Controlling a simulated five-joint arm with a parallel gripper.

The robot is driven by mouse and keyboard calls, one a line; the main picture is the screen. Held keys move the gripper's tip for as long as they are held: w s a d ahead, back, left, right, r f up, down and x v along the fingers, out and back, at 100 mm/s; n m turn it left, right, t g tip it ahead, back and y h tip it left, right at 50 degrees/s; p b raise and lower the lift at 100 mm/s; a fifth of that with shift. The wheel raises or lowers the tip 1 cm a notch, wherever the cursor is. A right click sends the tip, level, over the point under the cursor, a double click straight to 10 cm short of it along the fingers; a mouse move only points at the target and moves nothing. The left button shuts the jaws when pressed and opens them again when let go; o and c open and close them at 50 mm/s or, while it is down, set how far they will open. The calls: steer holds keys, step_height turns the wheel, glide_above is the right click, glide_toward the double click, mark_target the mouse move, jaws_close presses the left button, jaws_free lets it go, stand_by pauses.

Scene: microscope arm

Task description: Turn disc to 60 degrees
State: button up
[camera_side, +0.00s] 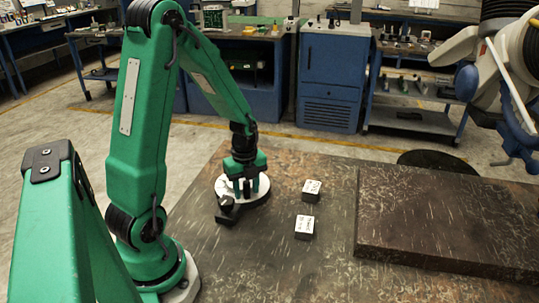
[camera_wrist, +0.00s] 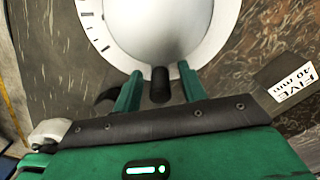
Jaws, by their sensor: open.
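The disc (camera_side: 258,183) is a white round plate lying flat on the dark table; in the wrist view its white rim (camera_wrist: 91,22) carries black tick marks and its middle is a smooth grey dome (camera_wrist: 165,30). A short black peg (camera_wrist: 160,85) stands out near the disc's lower edge in that view. My gripper (camera_side: 246,190) points down over the disc. Its two green fingers, seen in the wrist view (camera_wrist: 159,90), are open, one on each side of the peg with gaps. Which angle the disc reads cannot be told.
A dark piece (camera_side: 228,211) juts at the disc's near edge. A raised dark slab (camera_side: 450,222) fills the table's right side.

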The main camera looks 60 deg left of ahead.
steer(key=shift+c, duration=0.3)
jaws_close()
steer(key=shift+s+m, duration=0.15)
steer(key=shift+m, duration=0.15)
steer(key=shift+o, duration=0.3)
jaws_free()
steer(key=shift+r, duration=0.15)
steer(key=shift+r, duration=3.8)
